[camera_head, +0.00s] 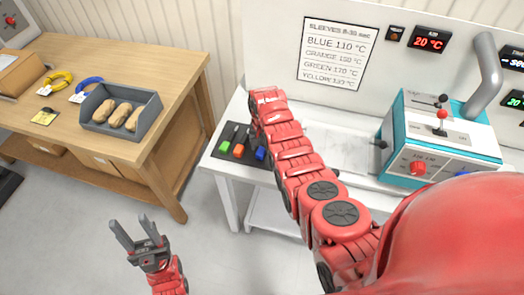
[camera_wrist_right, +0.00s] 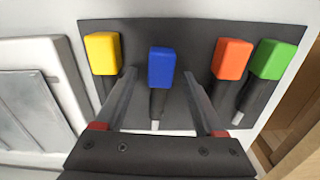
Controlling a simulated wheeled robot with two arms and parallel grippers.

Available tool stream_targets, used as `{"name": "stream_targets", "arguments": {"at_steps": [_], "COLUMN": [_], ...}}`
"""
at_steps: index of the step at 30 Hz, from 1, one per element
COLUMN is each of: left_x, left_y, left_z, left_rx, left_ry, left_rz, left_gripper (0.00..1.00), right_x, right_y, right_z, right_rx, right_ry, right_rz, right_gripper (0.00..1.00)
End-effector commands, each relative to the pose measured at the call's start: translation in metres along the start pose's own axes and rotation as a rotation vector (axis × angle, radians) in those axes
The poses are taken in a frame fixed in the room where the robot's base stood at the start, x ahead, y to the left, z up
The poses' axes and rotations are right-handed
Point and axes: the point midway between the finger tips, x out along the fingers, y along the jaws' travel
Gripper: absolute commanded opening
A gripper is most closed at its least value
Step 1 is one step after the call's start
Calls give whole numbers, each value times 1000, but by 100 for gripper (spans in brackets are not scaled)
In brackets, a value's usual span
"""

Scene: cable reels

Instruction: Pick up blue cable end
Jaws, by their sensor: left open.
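A blue cable (camera_head: 89,84) lies coiled on the wooden table at the left, next to a white tag. My left gripper (camera_head: 137,232) is open and empty, low in front of the table and well apart from the cable. My right arm reaches to the white bench. Its gripper (camera_wrist_right: 159,75) is open, with one finger on each side of a blue-handled tool (camera_wrist_right: 162,66); I cannot tell whether they touch. The right fingers are mostly hidden in the head view.
A yellow cable (camera_head: 61,79) and a grey tray (camera_head: 91,123) with several brown items share the wooden table (camera_head: 165,65). Yellow (camera_wrist_right: 102,53), orange (camera_wrist_right: 232,58) and green (camera_wrist_right: 273,59) handles flank the blue one. A teal machine (camera_head: 397,137) stands at the right.

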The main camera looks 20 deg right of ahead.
Motion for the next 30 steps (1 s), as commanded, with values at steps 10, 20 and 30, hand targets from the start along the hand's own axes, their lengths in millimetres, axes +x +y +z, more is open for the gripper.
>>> {"name": "stream_targets", "arguments": {"at_steps": [10,20,30], "left_x": [0,0,-6], "left_y": [0,0,0], "left_z": [0,0,1], "left_rx": [0,0,0], "left_ry": [0,0,0], "left_rz": [0,0,0], "left_gripper": [50,50,50], "right_x": [0,0,-6], "right_y": [0,0,-1], "right_z": [0,0,-1], "right_rx": [0,0,0], "right_ry": [-1,-1,3], "right_rz": [0,0,-3], "right_gripper": [8,0,0]}}
